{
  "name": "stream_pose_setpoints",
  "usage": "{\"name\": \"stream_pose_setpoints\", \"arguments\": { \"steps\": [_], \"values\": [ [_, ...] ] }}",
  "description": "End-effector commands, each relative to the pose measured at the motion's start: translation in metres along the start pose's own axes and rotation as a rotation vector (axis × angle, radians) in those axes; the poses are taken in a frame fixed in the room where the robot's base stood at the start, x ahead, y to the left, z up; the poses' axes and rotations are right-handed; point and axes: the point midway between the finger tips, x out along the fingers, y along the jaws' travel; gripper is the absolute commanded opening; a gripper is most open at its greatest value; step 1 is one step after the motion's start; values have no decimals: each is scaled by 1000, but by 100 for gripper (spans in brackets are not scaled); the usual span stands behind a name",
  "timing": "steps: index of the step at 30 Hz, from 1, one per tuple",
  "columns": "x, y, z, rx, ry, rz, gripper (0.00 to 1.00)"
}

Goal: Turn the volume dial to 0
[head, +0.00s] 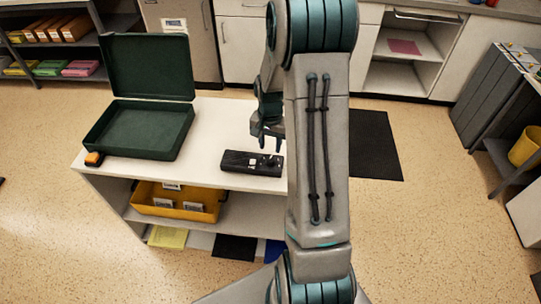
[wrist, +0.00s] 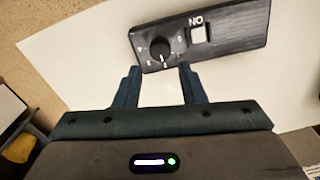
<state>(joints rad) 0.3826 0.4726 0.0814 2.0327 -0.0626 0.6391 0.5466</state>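The black control box (head: 237,167) lies on the white counter top, near its front edge. In the wrist view the box (wrist: 235,22) shows a round black volume dial (wrist: 160,48) with a light pointer line toward the lower edge of the picture. Small marks ring the dial, too small to read surely. Beside the dial is a white square switch (wrist: 199,34) with white lettering. My gripper (head: 269,143) is above the box. In the wrist view its two fingers (wrist: 160,78) are apart and empty, their tips just short of the dial on either side.
An open dark green case (head: 140,128) stands left on the counter (head: 215,125), with a small orange-and-black object (head: 94,159) by its front corner. A yellow bin (head: 178,204) sits on the shelf below. The counter between case and box is clear.

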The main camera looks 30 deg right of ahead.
Motion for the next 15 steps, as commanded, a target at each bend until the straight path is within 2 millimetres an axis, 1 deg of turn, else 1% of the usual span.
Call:
{"name": "stream_pose_setpoints", "arguments": {
  "steps": [1,6,10,15],
  "values": [
    [11,0,1,-1,-5,2,37],
    [40,0,1,-1,-4,1,37],
    [54,0,0,-1,-2,1,37],
    [63,0,0,-1,0,0,37]
  ]
}}
